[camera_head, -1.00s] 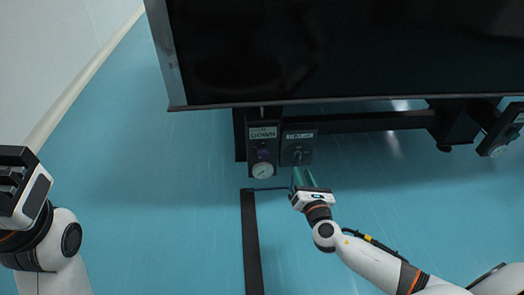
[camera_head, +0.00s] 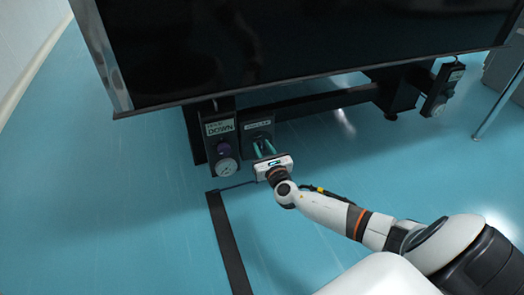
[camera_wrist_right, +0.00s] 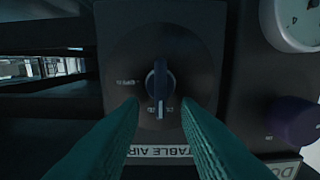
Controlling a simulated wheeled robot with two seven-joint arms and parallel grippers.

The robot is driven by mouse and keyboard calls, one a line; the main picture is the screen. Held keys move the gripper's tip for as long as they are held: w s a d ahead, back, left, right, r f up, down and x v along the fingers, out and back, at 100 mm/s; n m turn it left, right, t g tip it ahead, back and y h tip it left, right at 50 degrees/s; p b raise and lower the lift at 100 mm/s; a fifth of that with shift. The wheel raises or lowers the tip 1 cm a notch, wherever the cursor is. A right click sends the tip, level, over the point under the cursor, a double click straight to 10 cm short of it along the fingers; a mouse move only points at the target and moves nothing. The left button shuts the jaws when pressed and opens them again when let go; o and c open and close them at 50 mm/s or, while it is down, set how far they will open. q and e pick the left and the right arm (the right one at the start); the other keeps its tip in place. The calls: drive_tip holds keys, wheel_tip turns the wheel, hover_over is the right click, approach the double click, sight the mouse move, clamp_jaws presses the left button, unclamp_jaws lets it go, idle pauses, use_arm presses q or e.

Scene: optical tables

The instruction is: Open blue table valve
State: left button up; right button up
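The table air valve is a dark blue knob (camera_wrist_right: 160,82) on a black panel, seen in the right wrist view. Its handle lies along the picture's vertical, with a pale mark at the lower end. The panel (camera_head: 258,130) hangs under the table's front edge in the head view. My right gripper (camera_head: 264,149) is in front of it, its green fingers pointing at the panel. In the wrist view the fingers (camera_wrist_right: 160,108) are apart, one on each side of the knob's lower end, with nothing between them clearly gripped. My left gripper is out of view.
A second panel (camera_head: 219,130) with a purple knob (camera_head: 223,148) and a white gauge (camera_head: 228,167) is just left of the valve. The black table (camera_head: 300,45) overhangs both. Another panel (camera_head: 440,92) hangs far right. Blue floor in front is mostly free.

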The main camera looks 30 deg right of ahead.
drive_tip(key=shift+w+d, duration=0.1)
drive_tip(key=shift+w, duration=0.35)
clamp_jaws()
